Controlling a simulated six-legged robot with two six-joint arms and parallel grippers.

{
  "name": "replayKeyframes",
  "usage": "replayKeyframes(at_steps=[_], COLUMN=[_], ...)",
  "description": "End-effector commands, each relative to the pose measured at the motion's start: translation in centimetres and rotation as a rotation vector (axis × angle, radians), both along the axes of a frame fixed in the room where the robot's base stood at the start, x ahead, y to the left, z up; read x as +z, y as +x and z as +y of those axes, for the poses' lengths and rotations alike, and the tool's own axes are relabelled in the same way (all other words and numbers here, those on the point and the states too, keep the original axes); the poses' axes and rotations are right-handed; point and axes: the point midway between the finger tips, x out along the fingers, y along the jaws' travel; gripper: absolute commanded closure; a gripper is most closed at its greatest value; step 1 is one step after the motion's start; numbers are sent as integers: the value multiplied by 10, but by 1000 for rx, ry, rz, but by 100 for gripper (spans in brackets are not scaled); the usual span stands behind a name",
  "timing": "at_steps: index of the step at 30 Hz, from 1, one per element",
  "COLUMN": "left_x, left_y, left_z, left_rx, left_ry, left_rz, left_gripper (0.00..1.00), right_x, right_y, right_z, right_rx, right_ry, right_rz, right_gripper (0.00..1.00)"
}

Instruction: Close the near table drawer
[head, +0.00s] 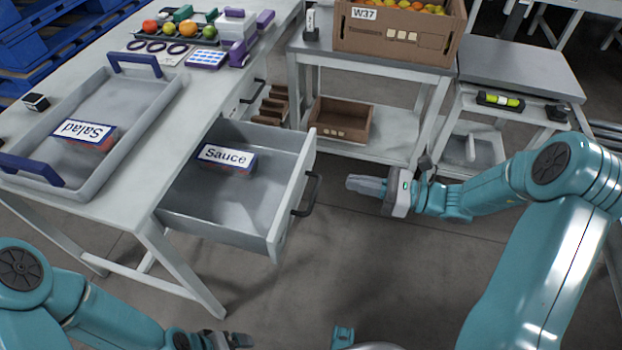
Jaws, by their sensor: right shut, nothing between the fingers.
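The near table drawer (232,212) is a grey drawer pulled well out of the right side of the long table (208,90). Its black handle (308,195) is on the front panel, which faces right. A box labelled "Sauce" (227,158) lies inside the drawer. My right gripper (362,185) is shut and empty. It hangs in the air to the right of the handle, apart from it, with its fingers pointing left toward it. My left gripper (240,340) is at the bottom edge, below the drawer; its fingers are small and partly cut off.
A grey tray (168,98) with blue handles and a "Salad" box (84,133) sits on the table. A second drawer (240,100) is farther along. Open floor lies right of the drawer.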

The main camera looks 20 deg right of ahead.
Motion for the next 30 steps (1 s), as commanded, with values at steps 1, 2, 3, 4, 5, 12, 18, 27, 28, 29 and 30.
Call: replayKeyframes(at_steps=[1, 2, 3, 4, 5, 12, 18, 27, 28, 29, 30], left_x=[-4, -5, -7, -8, -9, -16, -18, -18, -18, -18, -18], left_y=[0, 0, 0, 0, 0, 0, 0, 0, 0, 0, 0], left_z=[0, 0, 0, 0, 0, 0, 0, 0, 0, 0, 0], left_rx=[0, 0, 0, 0, 1, 0, 0, 1, 0, 0, 1], left_ry=[0, 0, 0, 0, 0, 0, 0, 0, 0, 0, 0], left_rz=[0, 0, 0, 0, 0, 0, 0, 0, 0, 0, 0], left_gripper=[6, 6, 6, 6, 6, 6, 6, 6, 6, 6, 6], right_x=[-2, -2, -2, -2, -2, -2, -1, -1, -1, -1, -1], right_y=[6, 10, 15, 19, 23, 46, 53, 54, 53, 53, 54], right_z=[12, 17, 25, 30, 36, 72, 85, 87, 87, 87, 87], right_rx=[7, 7, 8, 8, 9, 9, 7, 7, 7, 7, 7], right_ry=[1, 1, -1, 1, 0, -1, -2, -2, -2, -2, -2], right_rz=[-1, -2, -1, -1, -1, -1, 1, 1, 1, 1, 1], right_gripper=[100, 100, 100, 100, 100, 100, 100, 100, 100, 100, 100])
